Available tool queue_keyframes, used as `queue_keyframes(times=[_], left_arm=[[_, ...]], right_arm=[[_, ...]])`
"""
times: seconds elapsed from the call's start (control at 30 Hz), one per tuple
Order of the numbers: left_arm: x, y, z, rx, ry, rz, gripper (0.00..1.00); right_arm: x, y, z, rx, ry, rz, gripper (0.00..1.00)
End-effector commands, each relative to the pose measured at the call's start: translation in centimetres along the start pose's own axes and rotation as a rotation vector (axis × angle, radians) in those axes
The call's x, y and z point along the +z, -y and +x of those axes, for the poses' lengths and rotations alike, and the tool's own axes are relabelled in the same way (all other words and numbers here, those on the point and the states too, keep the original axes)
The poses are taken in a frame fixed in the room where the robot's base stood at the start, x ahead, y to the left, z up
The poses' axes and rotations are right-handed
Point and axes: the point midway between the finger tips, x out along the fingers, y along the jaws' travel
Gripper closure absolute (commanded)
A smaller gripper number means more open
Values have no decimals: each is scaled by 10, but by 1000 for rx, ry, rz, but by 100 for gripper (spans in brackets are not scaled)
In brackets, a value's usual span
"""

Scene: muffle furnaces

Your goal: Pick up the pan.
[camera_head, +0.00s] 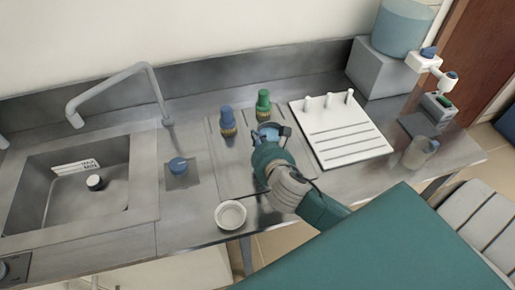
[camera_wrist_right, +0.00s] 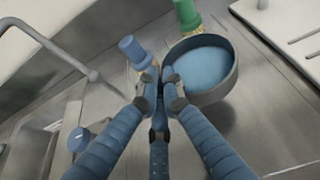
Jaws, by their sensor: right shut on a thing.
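The pan (camera_wrist_right: 228,76) is a small round dark grey vessel with a blue inside. In the wrist view it is just right of the fingertips of my right gripper (camera_wrist_right: 160,82), which are closed together at its left edge. In the head view my right gripper (camera_head: 270,138) covers most of the pan (camera_head: 268,127), and only a bit of blue shows past the fingers. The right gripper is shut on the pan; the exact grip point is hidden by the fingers. I cannot tell whether the pan touches the counter. My left gripper is not in view.
A blue brush (camera_head: 227,120) and a green brush (camera_head: 263,103) stand close behind the pan. A white pegged board (camera_head: 340,140) lies to the right, a beaker (camera_head: 418,152) beyond it. A white bowl (camera_head: 230,215) sits near the front edge. The sink (camera_head: 70,190) is left.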

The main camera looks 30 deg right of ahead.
Motion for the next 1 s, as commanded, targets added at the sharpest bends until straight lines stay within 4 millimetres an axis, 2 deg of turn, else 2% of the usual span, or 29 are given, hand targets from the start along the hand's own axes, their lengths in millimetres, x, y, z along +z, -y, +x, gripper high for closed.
queue_keyframes(times=[0.03, 0.2, 0.4, 0.5, 0.7, 1.0], left_arm=[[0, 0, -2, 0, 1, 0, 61], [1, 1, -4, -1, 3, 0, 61], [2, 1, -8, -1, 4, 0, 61], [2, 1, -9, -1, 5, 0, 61], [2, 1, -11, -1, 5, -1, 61], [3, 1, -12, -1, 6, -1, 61]], right_arm=[[23, -1, -8, 4, 12, -2, 100], [79, 0, -31, 3, 14, -2, 100], [135, 0, -54, 2, 12, -1, 100], [155, 0, -63, 2, 10, -1, 100], [180, 0, -74, 1, 5, 1, 100], [188, 0, -78, 0, 2, 0, 100]])
